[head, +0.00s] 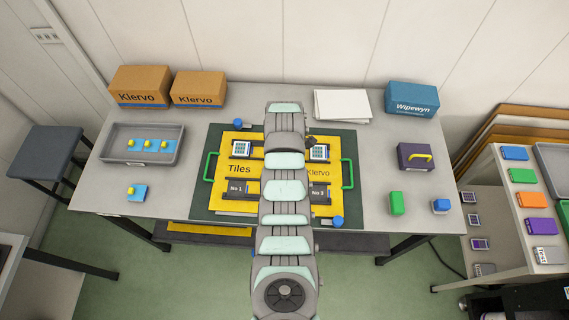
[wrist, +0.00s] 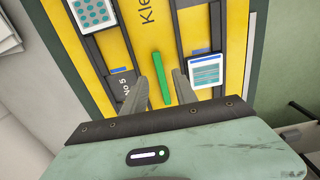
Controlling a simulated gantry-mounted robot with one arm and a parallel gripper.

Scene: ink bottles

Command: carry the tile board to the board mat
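The yellow tile board (head: 222,192), marked "Tiles" and "Klervo", lies on a dark green mat (head: 352,208) on the table. Green handles (head: 210,167) (head: 347,173) stand at its left and right sides. It carries tiles and dark strips. My arm hides its middle in the head view. In the wrist view, my gripper (wrist: 160,77) is over the board with its two fingers apart. A green bar (wrist: 162,82) shows between them, with gaps to both fingers. I cannot tell how high the fingertips are above the board. My gripper's fingers are hidden in the head view.
A grey tray (head: 117,157) with yellow-topped pieces is at the left. Klervo boxes (head: 139,87), white paper (head: 341,104) and a blue Wipewyn box (head: 411,99) line the back. A purple case (head: 414,158), a green block (head: 396,203) and a blue-topped bottle (head: 440,206) stand at the right.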

